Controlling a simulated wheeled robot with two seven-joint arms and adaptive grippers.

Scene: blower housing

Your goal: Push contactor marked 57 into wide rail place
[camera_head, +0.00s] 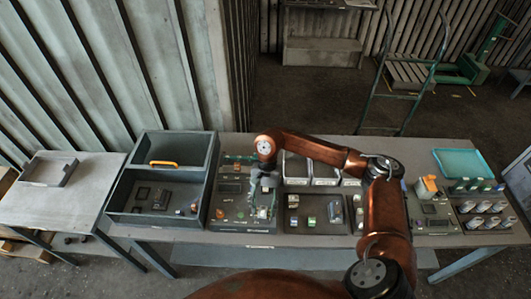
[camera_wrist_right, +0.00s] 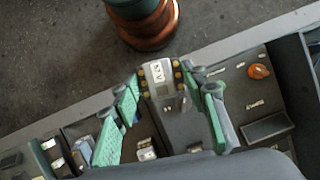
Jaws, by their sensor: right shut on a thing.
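My right gripper (camera_head: 262,208) is low over the right part of a grey panel (camera_head: 226,211) in the head view. The right wrist view shows its green-padded fingers (camera_wrist_right: 168,100) on either side of a grey block with brass-coloured terminals. This block, the contactor (camera_wrist_right: 158,76), has a white label that looks like 57, though small and tilted. The gripper is shut on it. The panel (camera_wrist_right: 228,88) also shows in the right wrist view. The fingers and wrist hide much of the contactor in the head view. I cannot tell whether it touches the rail. My left gripper is not in view.
A grey bin (camera_head: 114,196) stands left of the panel. A dark tray (camera_head: 302,220) with small parts lies right of it, with pale bins (camera_head: 297,167) behind. A second panel (camera_head: 425,211) and a teal tray (camera_head: 466,160) are at the right. An orange button (camera_wrist_right: 259,71) is on the panel.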

